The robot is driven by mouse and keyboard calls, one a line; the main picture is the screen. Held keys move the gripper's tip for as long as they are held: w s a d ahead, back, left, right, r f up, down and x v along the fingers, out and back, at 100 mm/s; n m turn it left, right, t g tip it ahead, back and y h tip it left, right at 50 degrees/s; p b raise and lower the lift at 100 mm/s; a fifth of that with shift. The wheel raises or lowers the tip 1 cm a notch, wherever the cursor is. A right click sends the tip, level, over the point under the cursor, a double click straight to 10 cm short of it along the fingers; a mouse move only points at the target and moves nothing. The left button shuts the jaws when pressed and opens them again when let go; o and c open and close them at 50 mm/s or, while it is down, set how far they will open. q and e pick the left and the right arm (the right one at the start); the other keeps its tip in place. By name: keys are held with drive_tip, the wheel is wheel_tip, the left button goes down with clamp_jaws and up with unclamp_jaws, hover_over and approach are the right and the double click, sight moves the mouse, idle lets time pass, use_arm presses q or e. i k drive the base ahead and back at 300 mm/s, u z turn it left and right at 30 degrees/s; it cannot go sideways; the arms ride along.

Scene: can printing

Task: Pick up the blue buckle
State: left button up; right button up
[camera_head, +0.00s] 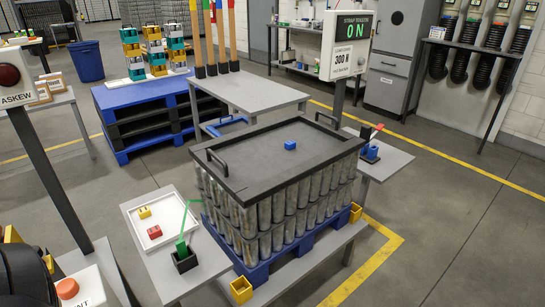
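A small blue buckle (290,145) lies on top of the dark grey lid (250,168), a little behind its middle. The lid covers a stack of silver cans (285,210) on a blue pallet (257,272). A yellow buckle (145,212) and a red buckle (154,231) lie apart in a white tray (172,253) on the small table left of the stack. Neither of my grippers shows in the head view, so I cannot see how they stand.
The lid has black handles (217,160) at its left and back ends. A black holder with a green strap (184,250) stands beside the tray. A sign on a post (347,45) reads ON and 300 N. The floor at the right is clear.

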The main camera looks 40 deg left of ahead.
sight(291, 144)
drive_tip(key=u, duration=1.05)
drive_tip(key=i, duration=0.95)
drive_tip(key=z, duration=2.2)
drive_tip(key=i, duration=1.6)
drive_tip(key=u, duration=3.7)
